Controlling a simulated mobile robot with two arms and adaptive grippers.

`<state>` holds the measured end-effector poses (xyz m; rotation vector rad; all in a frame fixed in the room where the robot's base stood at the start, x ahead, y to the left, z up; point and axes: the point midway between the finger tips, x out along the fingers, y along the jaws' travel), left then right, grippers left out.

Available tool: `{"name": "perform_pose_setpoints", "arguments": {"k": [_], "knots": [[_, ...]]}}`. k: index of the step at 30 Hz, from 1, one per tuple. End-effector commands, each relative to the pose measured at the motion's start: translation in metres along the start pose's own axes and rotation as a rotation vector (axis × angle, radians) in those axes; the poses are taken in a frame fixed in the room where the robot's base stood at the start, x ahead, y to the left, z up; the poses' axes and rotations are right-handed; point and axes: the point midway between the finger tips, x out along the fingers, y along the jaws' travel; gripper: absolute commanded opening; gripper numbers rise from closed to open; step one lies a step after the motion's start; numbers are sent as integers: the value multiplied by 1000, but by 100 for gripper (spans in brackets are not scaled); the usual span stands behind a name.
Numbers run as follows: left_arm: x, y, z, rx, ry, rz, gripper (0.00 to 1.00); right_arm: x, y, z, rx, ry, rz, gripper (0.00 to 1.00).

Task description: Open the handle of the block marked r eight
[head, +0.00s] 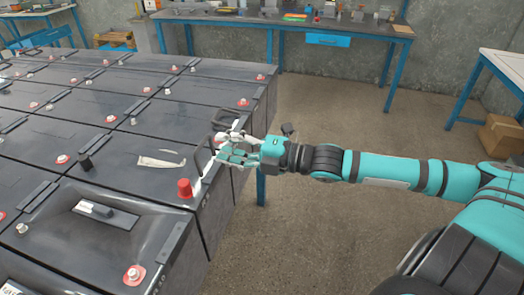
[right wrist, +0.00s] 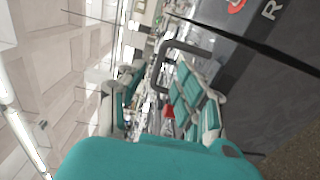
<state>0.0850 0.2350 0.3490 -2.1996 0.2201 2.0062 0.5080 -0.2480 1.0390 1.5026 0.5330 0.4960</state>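My right gripper (head: 236,151) reaches over the right edge of the battery rows in the head view. Its teal-padded fingers also show in the right wrist view (right wrist: 160,100), spread with a gap between them, so it looks open. A dark loop handle (right wrist: 193,47) stands out from a block's side just past the fingertips, one end seeming to lie between them. I cannot tell whether they touch. That dark block (right wrist: 255,75) carries a partly cut-off R; its number is out of view. In the head view my fingers partly hide the handle (head: 204,158). My left gripper is not in view.
A red cap (head: 184,188) stands on the block top close to my fingers. Dark batteries (head: 80,130) with several terminals fill the left. A workbench (head: 290,22) stands at the back, a cardboard box (head: 502,135) at the right. The floor (head: 340,115) between is clear.

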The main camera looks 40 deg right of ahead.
Motion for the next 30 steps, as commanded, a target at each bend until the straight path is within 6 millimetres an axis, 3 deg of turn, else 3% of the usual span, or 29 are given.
{"name": "perform_pose_setpoints", "arguments": {"k": [30], "knots": [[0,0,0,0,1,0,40,-74,0,-1,2,2,2,34]]}}
